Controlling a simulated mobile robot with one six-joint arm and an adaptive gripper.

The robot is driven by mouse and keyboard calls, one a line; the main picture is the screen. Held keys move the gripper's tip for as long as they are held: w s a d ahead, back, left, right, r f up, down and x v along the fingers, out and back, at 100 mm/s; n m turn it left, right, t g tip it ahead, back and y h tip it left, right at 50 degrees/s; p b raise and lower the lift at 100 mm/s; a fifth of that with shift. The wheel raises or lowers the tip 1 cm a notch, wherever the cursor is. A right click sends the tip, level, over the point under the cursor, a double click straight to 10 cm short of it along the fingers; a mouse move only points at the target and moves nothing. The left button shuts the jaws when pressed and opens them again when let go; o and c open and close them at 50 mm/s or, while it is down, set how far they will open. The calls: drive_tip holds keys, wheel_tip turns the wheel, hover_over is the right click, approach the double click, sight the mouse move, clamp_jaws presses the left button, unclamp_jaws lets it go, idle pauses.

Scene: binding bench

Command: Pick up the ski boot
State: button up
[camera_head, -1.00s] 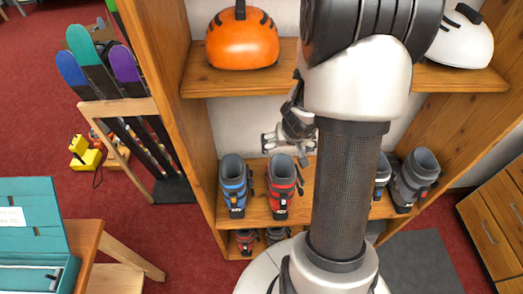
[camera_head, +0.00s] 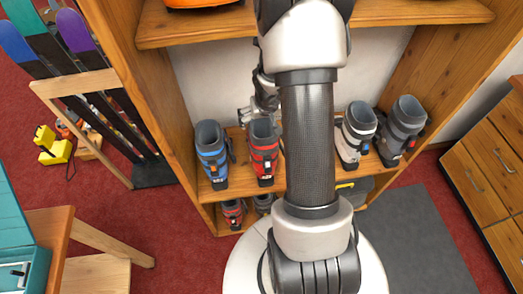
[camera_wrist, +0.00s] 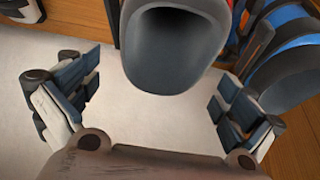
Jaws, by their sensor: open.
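Several ski boots stand upright on the shelf. In the head view a blue boot (camera_head: 212,155) is at left, a red boot (camera_head: 264,150) beside it, then a white-grey boot (camera_head: 356,135) and a dark grey boot (camera_head: 402,131) at right. My gripper (camera_head: 246,115) is just above and behind the red boot's top, partly hidden by my arm. In the wrist view my open gripper (camera_wrist: 153,98) has its fingers apart and empty. The grey-lined boot top (camera_wrist: 172,50), apparently the red boot's, lies ahead between them. The blue boot (camera_wrist: 290,60) is close to the right finger.
The wooden shelf (camera_head: 237,190) has an upper board (camera_head: 390,17) above the boots and a pale back wall behind. Smaller boots (camera_head: 233,213) stand on the level below. A ski rack (camera_head: 90,85) is at left, and a drawer cabinet (camera_head: 485,165) at right.

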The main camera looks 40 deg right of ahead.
sight(261, 126)
drive_tip(key=x, duration=0.1)
drive_tip(key=b+x, duration=0.1)
drive_tip(key=x, duration=0.1)
drive_tip(key=shift+s+a+f, duration=0.1)
drive_tip(key=shift+s+a, duration=0.05)
drive_tip(key=shift+a, duration=0.1)
drive_tip(key=shift+d+f+b, duration=0.15)
drive_tip(key=shift+f+b, duration=0.2)
drive_tip(key=shift+r, duration=0.1)
drive_tip(key=shift+c, duration=0.4)
drive_tip(key=c, duration=1.9)
